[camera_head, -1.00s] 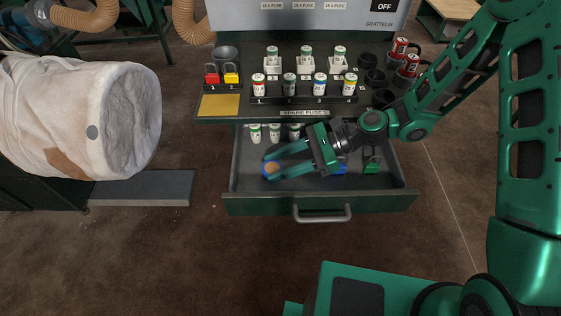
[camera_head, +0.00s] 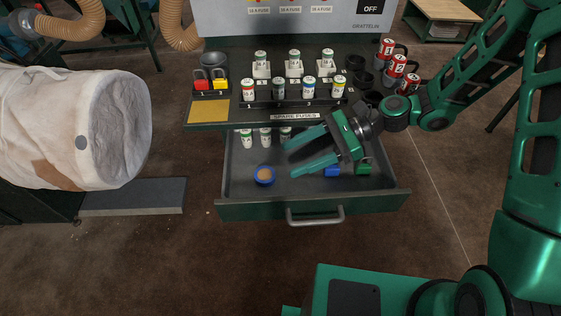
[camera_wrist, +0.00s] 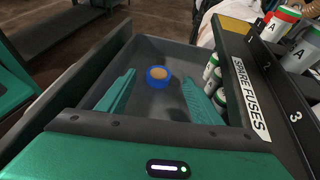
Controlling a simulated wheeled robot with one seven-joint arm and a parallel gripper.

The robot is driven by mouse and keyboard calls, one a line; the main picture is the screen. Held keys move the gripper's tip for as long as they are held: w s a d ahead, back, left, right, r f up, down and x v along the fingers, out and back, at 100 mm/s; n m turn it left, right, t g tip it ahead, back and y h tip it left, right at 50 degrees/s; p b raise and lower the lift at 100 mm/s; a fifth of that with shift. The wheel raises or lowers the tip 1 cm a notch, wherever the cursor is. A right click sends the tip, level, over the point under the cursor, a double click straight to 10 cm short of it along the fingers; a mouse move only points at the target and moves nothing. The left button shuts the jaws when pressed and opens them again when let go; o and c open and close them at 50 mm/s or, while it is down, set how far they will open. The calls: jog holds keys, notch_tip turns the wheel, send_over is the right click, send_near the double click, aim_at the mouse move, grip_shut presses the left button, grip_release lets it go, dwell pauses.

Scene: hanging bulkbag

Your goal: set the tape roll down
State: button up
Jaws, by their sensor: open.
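The tape roll (camera_head: 264,175) is a blue ring with a tan middle. It lies in the left part of the open drawer (camera_head: 235,208), and it also shows in the wrist view (camera_wrist: 158,76), resting on the drawer floor. My gripper (camera_head: 289,159) is open and empty, to the right of the roll and apart from it. In the wrist view its two teal fingers (camera_wrist: 160,97) are spread, with the roll beyond their tips and roughly between them.
Several spare fuses (camera_head: 265,138) stand at the back of the drawer, close to my gripper. Above is a shelf with labelled fuses (camera_head: 279,88), padlocks (camera_head: 211,82) and red cans (camera_head: 397,66). A white bulk bag (camera_head: 70,125) hangs at left.

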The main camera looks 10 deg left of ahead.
jog(key=shift+v, duration=2.25)
jog(key=shift+d+f+n+h, duration=0.1)
jog(key=shift+d+n+h, duration=0.2)
jog(key=shift+d, duration=0.25)
jog(key=d+n+h, duration=0.1)
jog(key=d, duration=0.3)
jog(key=d+n+t+h, duration=0.1)
jog(key=d+h, duration=0.1)
jog(key=d, duration=0.1)
jog(key=d+n+t+h, duration=0.1)
jog(key=d, duration=0.3)
jog(key=shift+w+d, duration=0.15)
jog(key=shift+d, duration=0.25)
jog(key=s+d+r+n+t+h, duration=0.1)
jog(key=d+r+h, duration=0.1)
jog(key=d, duration=0.4)
jog(key=s+d+r+n+t+h, duration=0.1)
jog(key=s+d+r+h, duration=0.1)
jog(key=d, duration=0.4)
jog(key=s+d+r+n+h, duration=0.1)
jog(key=s+d+r+h, duration=0.2)
jog(key=s+d+r, duration=0.4)
jog(key=s+d, duration=0.8)
jog(key=d, duration=0.1)
jog(key=shift+s+r+n+t+h, duration=0.2)
jog(key=shift+s+n+t+h, duration=0.1)
jog(key=shift+s+t, duration=0.1)
jog(key=shift+w+d, duration=0.1)
